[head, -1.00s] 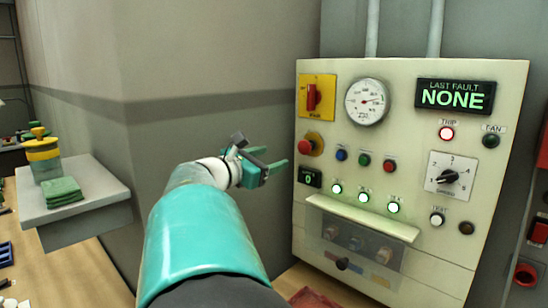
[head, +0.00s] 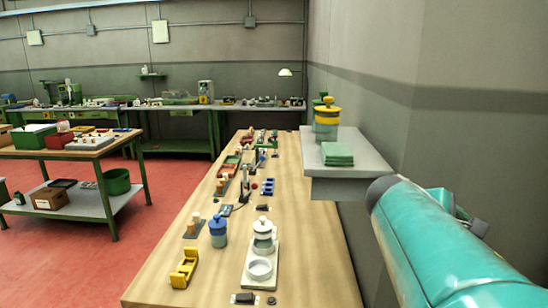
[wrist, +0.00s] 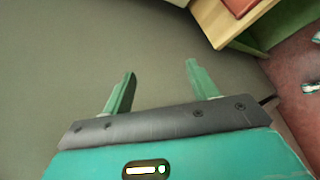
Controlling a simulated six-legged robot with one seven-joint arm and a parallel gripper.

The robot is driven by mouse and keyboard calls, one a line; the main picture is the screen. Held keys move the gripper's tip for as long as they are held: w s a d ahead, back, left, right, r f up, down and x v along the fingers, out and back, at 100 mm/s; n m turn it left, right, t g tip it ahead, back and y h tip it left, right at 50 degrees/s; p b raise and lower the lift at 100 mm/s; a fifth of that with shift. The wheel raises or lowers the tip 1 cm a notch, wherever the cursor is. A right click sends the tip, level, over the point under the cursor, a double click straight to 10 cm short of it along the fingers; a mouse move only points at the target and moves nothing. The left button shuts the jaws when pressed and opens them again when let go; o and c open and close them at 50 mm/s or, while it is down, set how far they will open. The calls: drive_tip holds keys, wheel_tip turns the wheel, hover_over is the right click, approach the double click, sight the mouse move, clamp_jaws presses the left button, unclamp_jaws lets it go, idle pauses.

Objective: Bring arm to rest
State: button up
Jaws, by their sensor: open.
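My gripper (wrist: 160,88) shows in the wrist view with its two green fingers spread apart and nothing between them. Plain grey surface lies behind the fingers. In the head view my teal arm reaches in from the lower right beside the grey wall, and the gripper's fingers cannot be made out there.
A long wooden bench (head: 190,262) runs away from me, bearing a blue-lidded jar (head: 218,231), a yellow holder (head: 184,268) and a white stand (head: 262,262). Red floor (head: 70,262) is open at left.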

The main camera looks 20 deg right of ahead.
drive_tip(key=a+f+m+t+y, duration=0.2)
drive_tip(key=a+f+y, duration=0.2)
drive_tip(key=a, duration=0.7)
drive_tip(key=a+f+m+t+y, duration=0.2)
drive_tip(key=a+f+y, duration=0.2)
drive_tip(key=a, duration=0.7)
drive_tip(key=a+f+m+t+y, duration=0.2)
drive_tip(key=a+f+y, duration=0.2)
drive_tip(key=a, duration=0.7)
drive_tip(key=shift+w+f, duration=0.3)
drive_tip(key=shift+f, duration=0.25)
drive_tip(key=c, duration=0.5)
